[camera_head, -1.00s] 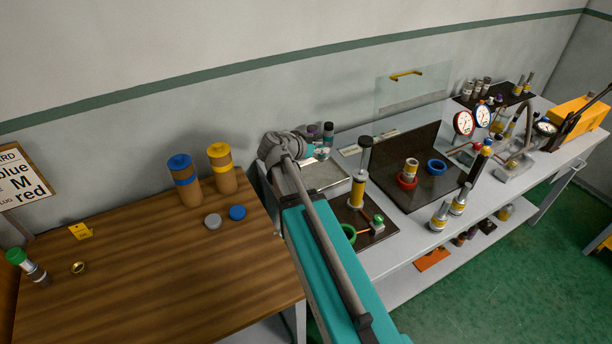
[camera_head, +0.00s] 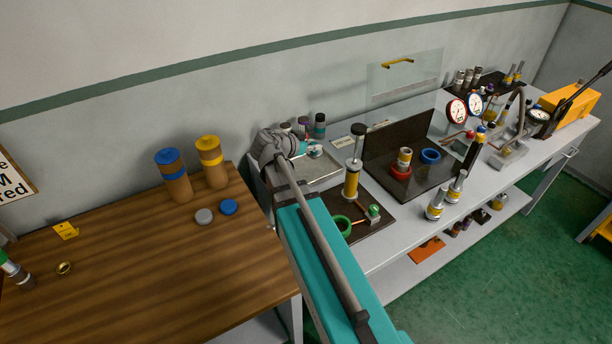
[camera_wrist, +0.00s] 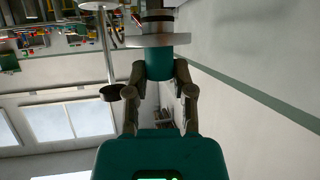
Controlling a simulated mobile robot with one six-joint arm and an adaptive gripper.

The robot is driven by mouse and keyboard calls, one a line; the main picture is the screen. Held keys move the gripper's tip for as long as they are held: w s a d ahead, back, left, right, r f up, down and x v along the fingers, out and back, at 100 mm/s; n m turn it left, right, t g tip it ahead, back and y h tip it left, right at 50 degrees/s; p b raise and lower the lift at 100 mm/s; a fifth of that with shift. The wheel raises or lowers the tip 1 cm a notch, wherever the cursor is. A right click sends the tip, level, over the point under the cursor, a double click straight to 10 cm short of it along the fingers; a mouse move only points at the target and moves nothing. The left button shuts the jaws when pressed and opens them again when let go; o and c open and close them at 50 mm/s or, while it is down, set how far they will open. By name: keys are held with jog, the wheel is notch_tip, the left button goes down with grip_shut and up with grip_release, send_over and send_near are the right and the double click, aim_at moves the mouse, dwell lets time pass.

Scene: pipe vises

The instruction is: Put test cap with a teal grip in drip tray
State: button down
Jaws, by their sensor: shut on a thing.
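The test cap has a teal grip (camera_wrist: 159,66) and a wide pale metal disc. In the wrist view, my gripper (camera_wrist: 159,72) is shut on the teal grip, one finger on each side. In the head view, my gripper (camera_head: 308,149) is small and partly hidden by my arm, over the back of a grey metal tray. This tray (camera_head: 324,176), which looks like the drip tray, lies on the bench just right of my arm, partly covered by it. I cannot tell the cap's height above it.
Several dark-topped cylinders (camera_head: 319,126) stand behind the tray by the wall. A tall yellow-bodied plunger (camera_head: 351,180) stands close to its right on a dark plate. A wooden table (camera_head: 150,270) with blue and yellow capped cylinders is at left.

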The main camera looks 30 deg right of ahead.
aim_at(315, 158)
jog(key=f+b, duration=0.2)
jog(key=f, duration=0.1)
jog(key=d+f+b, duration=0.1)
jog(key=f+b, duration=0.2)
jog(key=shift+w+d+f, duration=0.1)
jog(key=shift+w, duration=0.05)
jog(key=shift+w, duration=0.1)
jog(key=shift+w+a+f+b, duration=0.35)
jog(key=shift+w+f+b, duration=1.15)
jog(key=shift+w, duration=0.65)
jog(key=shift+w+a+f+b, duration=0.3)
jog(key=shift+w+f+b, duration=1.25)
jog(key=shift+w, duration=0.55)
jog(key=shift+w+a+f+b, duration=0.35)
jog(key=shift+w+f+b, duration=1.15)
jog(key=shift+w, duration=0.65)
jog(key=shift+w+a+f+b, duration=0.1)
jog(key=shift+w+f+b, duration=0.4)
jog(key=shift+f+b, duration=0.15)
jog(key=shift+s+f+b, duration=0.1)
jog(key=shift+f+b, duration=1.2)
jog(key=shift+b, duration=0.05)
